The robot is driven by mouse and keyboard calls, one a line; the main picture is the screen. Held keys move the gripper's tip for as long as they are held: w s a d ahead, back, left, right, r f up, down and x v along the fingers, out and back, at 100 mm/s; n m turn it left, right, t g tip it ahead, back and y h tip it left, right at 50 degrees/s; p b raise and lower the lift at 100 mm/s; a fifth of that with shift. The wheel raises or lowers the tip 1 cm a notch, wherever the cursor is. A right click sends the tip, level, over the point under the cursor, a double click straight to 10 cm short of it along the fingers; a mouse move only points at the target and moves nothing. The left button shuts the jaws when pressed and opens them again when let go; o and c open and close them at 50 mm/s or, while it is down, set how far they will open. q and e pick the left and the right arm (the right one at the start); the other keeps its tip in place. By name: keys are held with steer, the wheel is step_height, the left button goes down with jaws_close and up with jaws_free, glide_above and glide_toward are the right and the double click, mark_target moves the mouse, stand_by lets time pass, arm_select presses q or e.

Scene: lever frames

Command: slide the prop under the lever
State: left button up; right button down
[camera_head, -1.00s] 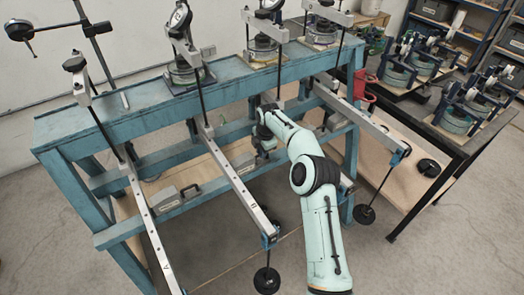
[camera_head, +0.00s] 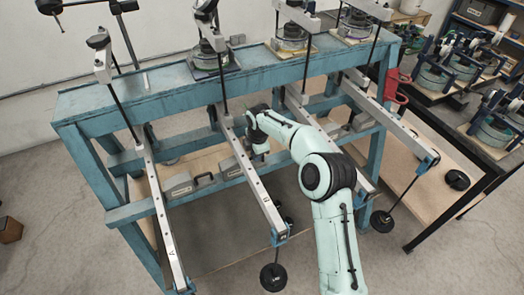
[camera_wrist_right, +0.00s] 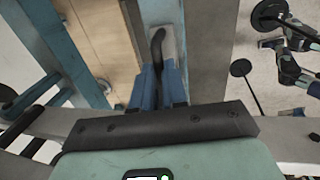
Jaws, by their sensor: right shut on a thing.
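Several long grey lever bars reach forward from the blue bench. The second lever from the left (camera_head: 252,183) lies just left of my right gripper (camera_head: 262,156). In the right wrist view, that gripper's blue fingers (camera_wrist_right: 159,87) are shut on the black handle of a grey prop (camera_wrist_right: 172,38). The head view barely shows the held prop, as the gripper and arm cover it. I cannot tell whether it touches a lever. Another grey prop with a black handle (camera_head: 178,186) sits on the lower beam, right of the leftmost lever (camera_head: 163,225). My left gripper is not in view.
The blue bench (camera_head: 150,88) carries dial gauges and round cells. Black weights hang from lever ends, one at the front (camera_head: 273,277) and one right of my arm (camera_head: 381,221). A dark table (camera_head: 450,135) with more cells stands at the right.

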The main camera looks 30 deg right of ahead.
steer(key=c, duration=1.3)
jaws_free()
steer(key=shift+a, duration=0.4)
steer(key=shift+c, duration=0.2)
steer(key=shift+o, duration=0.9)
steer(key=shift+d, duration=0.15)
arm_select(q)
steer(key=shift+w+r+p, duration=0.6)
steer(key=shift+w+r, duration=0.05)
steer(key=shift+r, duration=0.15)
arm_select(e)
step_height(320, 180, up, 13)
steer(key=s, duration=0.2)
steer(key=shift+s+a, duration=0.25)
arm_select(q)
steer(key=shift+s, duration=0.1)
